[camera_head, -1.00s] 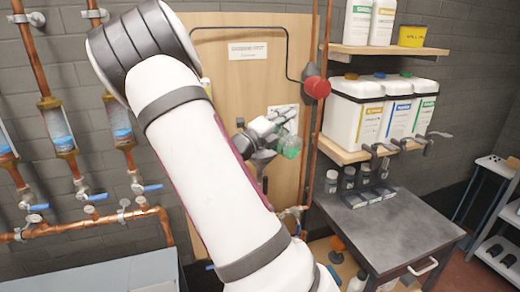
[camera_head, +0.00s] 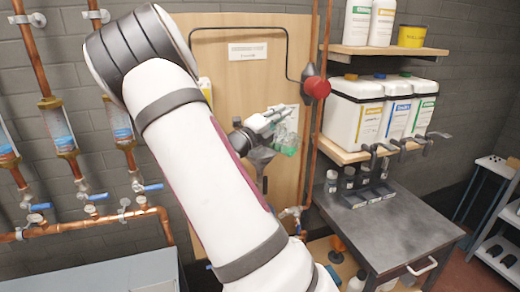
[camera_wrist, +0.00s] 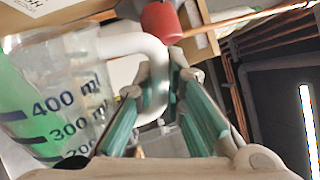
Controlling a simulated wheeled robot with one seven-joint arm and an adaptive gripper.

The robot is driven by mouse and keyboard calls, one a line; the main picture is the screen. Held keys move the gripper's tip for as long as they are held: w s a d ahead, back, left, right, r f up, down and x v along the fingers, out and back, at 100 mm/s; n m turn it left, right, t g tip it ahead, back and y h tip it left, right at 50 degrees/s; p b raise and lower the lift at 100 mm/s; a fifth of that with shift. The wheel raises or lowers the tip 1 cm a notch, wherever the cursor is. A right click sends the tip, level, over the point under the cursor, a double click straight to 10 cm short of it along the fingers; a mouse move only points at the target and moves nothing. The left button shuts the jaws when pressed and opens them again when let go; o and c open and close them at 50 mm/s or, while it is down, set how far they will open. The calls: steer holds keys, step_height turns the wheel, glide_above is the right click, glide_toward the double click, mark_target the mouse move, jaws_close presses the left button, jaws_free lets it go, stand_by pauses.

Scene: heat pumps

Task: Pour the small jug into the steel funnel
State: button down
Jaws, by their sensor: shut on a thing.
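The small jug (camera_head: 287,138) is clear, with green liquid inside and dark millilitre marks. It is held up in front of the wooden door and is tilted. In the wrist view the jug (camera_wrist: 70,90) fills the left side, and its white handle (camera_wrist: 155,75) runs between the fingers. My gripper (camera_head: 268,120) is shut on that handle; its green-padded fingers (camera_wrist: 160,95) show close up. The steel funnel (camera_head: 260,158) is just below and left of the jug, partly hidden by my arm. I see no clear stream between jug and funnel.
Copper pipes with blue valves (camera_head: 93,197) line the left wall. A vertical copper pipe and a red fitting (camera_head: 317,88) stand close right of the jug. White canisters (camera_head: 355,115) fill a shelf. A grey metal table (camera_head: 400,225) stands at the lower right.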

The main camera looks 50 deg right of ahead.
mark_target(290, 123)
steer(key=shift+w+r+n+t+p, duration=0.2)
steer(key=shift+w+r+n, duration=0.05)
steer(key=shift+w+n, duration=0.25)
steer(key=shift+w+r+n+t+p, duration=0.15)
steer(key=shift+w+r+n+t, duration=0.05)
steer(key=shift+w+n, duration=0.25)
stand_by(0.7)
steer(key=s+m, duration=0.1)
steer(key=s+f+m, duration=0.1)
steer(key=s+f+m+g+b, duration=0.1)
steer(key=shift+s+d, duration=0.1)
steer(key=shift+s, duration=0.3)
steer(key=shift+s+f+m, duration=0.15)
steer(key=shift+s+m, duration=0.5)
steer(key=shift+s, duration=0.15)
steer(key=shift+s+f+m+g+p, duration=0.2)
steer(key=shift+s+f+m+p, duration=0.2)
steer(key=shift+s+m, duration=0.15)
steer(key=shift+s+f+m+g+p, duration=0.25)
steer(key=shift+s+m+p, duration=0.1)
steer(key=shift+s+m, duration=0.15)
steer(key=s+f+m+g+y+p, duration=0.25)
steer(key=s+f+m, duration=0.65)
steer(key=f+m, duration=0.55)
steer(key=shift+n+t, duration=0.4)
step_height(290, 123, up, 5)
steer(key=shift+d+f, duration=0.1)
